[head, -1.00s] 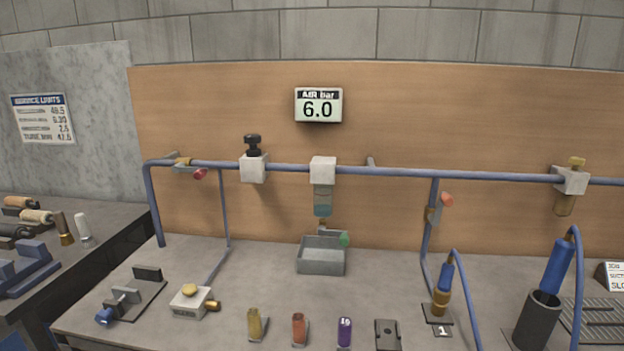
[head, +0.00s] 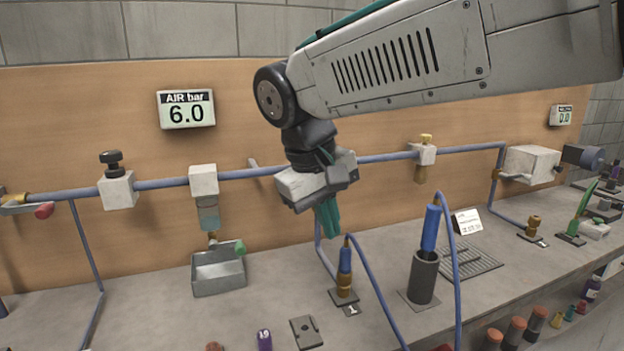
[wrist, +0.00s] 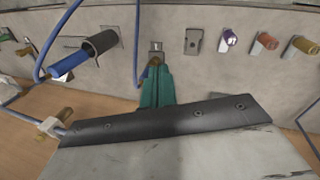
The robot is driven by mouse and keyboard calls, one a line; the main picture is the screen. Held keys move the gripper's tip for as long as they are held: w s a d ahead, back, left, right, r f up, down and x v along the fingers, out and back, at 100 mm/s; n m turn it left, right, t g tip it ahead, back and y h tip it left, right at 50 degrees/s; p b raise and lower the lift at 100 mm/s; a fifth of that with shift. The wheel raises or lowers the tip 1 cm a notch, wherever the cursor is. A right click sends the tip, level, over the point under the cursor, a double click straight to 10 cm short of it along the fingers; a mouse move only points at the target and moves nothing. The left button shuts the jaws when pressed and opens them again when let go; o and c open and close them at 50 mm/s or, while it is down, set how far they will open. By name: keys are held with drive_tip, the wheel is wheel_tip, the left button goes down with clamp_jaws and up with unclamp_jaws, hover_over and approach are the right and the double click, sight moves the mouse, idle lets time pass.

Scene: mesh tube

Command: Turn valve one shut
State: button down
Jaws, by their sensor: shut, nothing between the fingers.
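My gripper (head: 331,232) has teal fingers, shut and empty. It points down in front of the blue air pipe, above the station marked 1 (head: 351,310). In the wrist view, my gripper (wrist: 157,75) also shows its fingers together. The drop pipe (head: 322,255) runs down behind my gripper to that station. The red-handled valve on this drop pipe is hidden behind my gripper and wrist now, so its handle position and any contact cannot be told. A blue coupling (head: 345,262) with a brass base stands upright at station 1.
Another red-handled valve (head: 43,210) is at the far left. A dark holder (head: 423,280) with a blue tool stands right of station 1, with hoses nearby. The AIR bar display (head: 186,109) reads 6.0.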

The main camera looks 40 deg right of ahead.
drive_tip(key=w+d+r+m+g+h, duration=0.1)
drive_tip(key=w+r+h, duration=0.25)
drive_tip(key=w, duration=0.75)
drive_tip(key=w+d+r+m+g+h, duration=0.1)
drive_tip(key=w+r+m+h, duration=0.2)
drive_tip(key=w, duration=0.8)
drive_tip(key=s+d+f+n, duration=0.1)
drive_tip(key=s+d+f, duration=0.2)
drive_tip(key=d+f, duration=0.5)
drive_tip(key=shift+d+f, duration=0.15)
drive_tip(key=shift+d, duration=1.1)
drive_tip(key=shift+s+d, duration=0.1)
